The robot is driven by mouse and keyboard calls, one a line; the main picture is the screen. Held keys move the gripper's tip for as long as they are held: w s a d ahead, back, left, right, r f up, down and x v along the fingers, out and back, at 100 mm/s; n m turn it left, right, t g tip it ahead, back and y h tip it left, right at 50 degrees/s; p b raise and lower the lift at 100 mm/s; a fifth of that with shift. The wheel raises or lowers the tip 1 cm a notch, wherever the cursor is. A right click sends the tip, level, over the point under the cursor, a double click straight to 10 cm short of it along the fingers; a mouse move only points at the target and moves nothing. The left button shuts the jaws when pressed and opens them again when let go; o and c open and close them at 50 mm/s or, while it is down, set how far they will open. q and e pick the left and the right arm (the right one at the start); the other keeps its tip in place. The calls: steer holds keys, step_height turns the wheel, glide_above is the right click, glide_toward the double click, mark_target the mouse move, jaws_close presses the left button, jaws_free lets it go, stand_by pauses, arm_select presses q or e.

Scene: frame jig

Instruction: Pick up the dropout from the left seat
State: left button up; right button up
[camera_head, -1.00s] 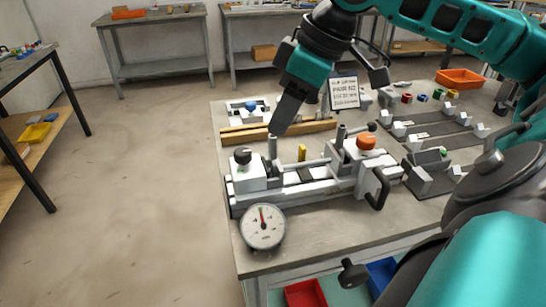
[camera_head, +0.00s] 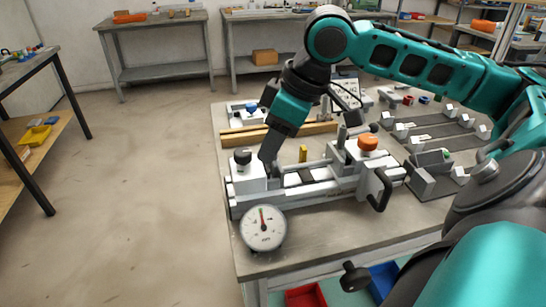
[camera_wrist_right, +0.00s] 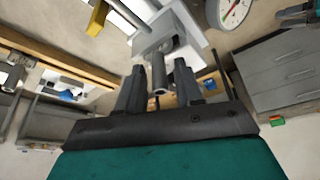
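The dropout shows in the right wrist view as a grey, hollow-ended cylinder (camera_wrist_right: 159,76) standing out from the pale block of the left seat (camera_wrist_right: 158,38). In the head view my right gripper (camera_head: 266,157) is low at the left seat (camera_head: 247,178) of the white jig (camera_head: 310,185), pointing down, and hides the dropout. In the wrist view my right gripper (camera_wrist_right: 160,68) has one finger on each side of the cylinder, with a narrow gap on both sides. It looks open.
A black knob (camera_head: 242,157) stands close left of the fingers. An orange knob (camera_head: 368,143) and a black handle (camera_head: 381,190) are on the jig's right. A dial gauge (camera_head: 263,228) is in front. Wooden bars (camera_head: 245,135) lie behind.

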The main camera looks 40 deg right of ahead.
jaws_close()
steer(key=shift+r, duration=0.1)
